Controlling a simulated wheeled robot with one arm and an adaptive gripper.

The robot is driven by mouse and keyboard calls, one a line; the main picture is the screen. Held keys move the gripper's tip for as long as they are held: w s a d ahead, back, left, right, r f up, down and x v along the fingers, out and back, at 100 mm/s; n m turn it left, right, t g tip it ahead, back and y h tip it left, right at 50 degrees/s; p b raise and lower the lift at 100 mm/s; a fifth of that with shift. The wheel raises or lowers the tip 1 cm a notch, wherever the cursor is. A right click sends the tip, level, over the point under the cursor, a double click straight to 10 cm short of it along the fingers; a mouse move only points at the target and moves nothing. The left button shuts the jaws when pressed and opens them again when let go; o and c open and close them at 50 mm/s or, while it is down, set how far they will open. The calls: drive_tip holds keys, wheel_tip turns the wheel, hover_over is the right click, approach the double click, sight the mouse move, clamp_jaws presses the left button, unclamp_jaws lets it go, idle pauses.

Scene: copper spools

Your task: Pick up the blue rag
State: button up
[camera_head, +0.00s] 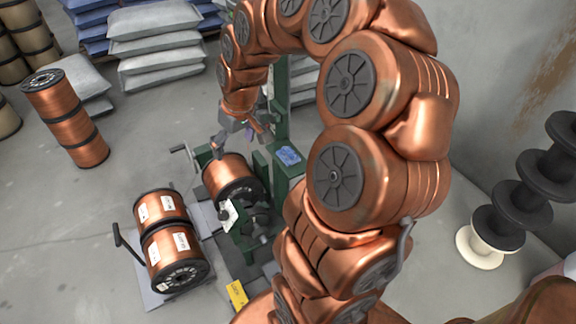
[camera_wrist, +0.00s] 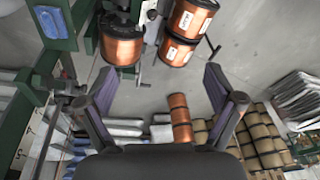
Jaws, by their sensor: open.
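The blue rag (camera_head: 288,156) lies crumpled on a green flat part of the machine (camera_head: 283,172), right of the spool held there. It also shows in the wrist view, where the blue rag (camera_wrist: 50,21) is at the upper left on the green plate. My gripper (camera_head: 240,138) is above the machine, up and left of the rag in the head view. In the wrist view my gripper (camera_wrist: 158,75) has its two fingers wide apart with nothing between them. The rag is outside the fingers, beyond the left one.
A copper spool (camera_head: 228,178) sits in the green machine, below my gripper. Two labelled copper spools (camera_head: 172,243) lie on a stand at its left. A tall copper spool stack (camera_head: 68,122) stands on the floor. A green post (camera_head: 280,100) rises behind the rag. Grey sacks (camera_head: 155,45) are piled behind.

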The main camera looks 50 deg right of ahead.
drive_tip(key=w+d+f+m+t+b, duration=0.1)
drive_tip(key=w+d+f+b, duration=0.3)
drive_tip(key=d+f, duration=0.75)
drive_tip(key=m+h+b, duration=0.2)
drive_tip(key=b, duration=0.2)
approach(290, 153)
drive_tip(key=shift+d+f+t, duration=0.25)
drive_tip(key=shift+f+t, duration=0.15)
drive_tip(key=shift+f, duration=0.75)
drive_tip(key=shift+d+f, duration=0.2)
drive_tip(key=shift+f, duration=0.1)
drive_tip(key=shift+w+f, duration=0.15)
drive_tip(key=shift+f, duration=0.15)
drive_tip(key=shift+a+b+x, duration=0.2)
drive_tip(key=shift+b+x, duration=0.45)
drive_tip(key=shift+x, duration=2.65)
drive_tip(key=shift+w, duration=0.1)
drive_tip(key=c, duration=1.2)
drive_tip(key=shift+r, duration=0.15)
drive_tip(key=shift+c, duration=0.2)
